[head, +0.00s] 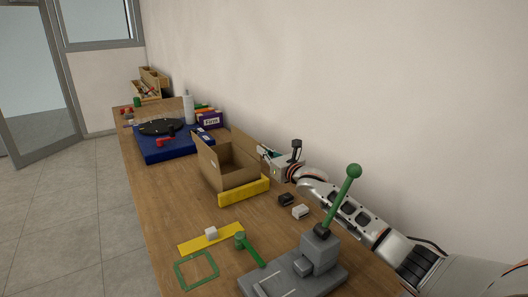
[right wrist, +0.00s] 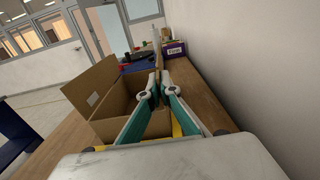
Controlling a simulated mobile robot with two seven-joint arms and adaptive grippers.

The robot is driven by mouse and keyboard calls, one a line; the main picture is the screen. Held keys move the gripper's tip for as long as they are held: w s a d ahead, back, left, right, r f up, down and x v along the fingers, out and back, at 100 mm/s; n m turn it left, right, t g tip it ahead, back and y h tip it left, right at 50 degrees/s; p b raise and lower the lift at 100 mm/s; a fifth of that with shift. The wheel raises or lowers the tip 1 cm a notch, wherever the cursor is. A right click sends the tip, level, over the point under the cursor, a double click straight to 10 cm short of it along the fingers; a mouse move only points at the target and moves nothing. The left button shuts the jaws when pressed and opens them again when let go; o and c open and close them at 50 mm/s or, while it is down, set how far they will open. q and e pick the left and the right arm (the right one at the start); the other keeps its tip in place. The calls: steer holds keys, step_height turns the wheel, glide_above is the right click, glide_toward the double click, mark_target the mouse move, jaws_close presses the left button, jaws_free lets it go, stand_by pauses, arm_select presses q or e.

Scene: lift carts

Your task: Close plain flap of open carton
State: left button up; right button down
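The open brown carton (head: 233,176) stands on the wooden bench in the head view, its inside showing. It also fills the middle left of the right wrist view (right wrist: 112,127). One flap (right wrist: 92,88), with a pale label, stands up and outward at its left. The plain flap (head: 243,147) stands up on the carton's wall side. My right gripper (head: 264,152) is beside this flap, between carton and wall. My left gripper is out of view.
A yellow bar (head: 244,191) lies against the carton's near side. A grey lever press (head: 318,256) with a green handle stands near the front. The wall runs close along the right.

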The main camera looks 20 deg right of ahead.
steer(key=shift+s+a+f+n+p, duration=0.1)
steer(key=shift+a+n+p, duration=0.25)
steer(key=shift+n, duration=0.8)
steer(key=shift+a+n+p, duration=0.2)
steer(key=shift+a+n, duration=0.3)
steer(key=shift+n, duration=0.7)
steer(key=shift+s+a+f+n+p, duration=0.1)
steer(key=shift+a+n+p, duration=0.25)
steer(key=shift+n, duration=0.8)
steer(key=shift+a, duration=0.15)
steer(key=c, duration=2.3)
jaws_free()
steer(key=shift+s+a+f, duration=0.1)
steer(key=shift+a+f, duration=0.05)
steer(key=shift+s+d, duration=0.2)
steer(key=shift+s, duration=1.05)
steer(key=shift+s+d, duration=0.2)
steer(key=shift+s, duration=1)
steer(key=shift+s+d, duration=0.2)
steer(key=shift+s, duration=1.05)
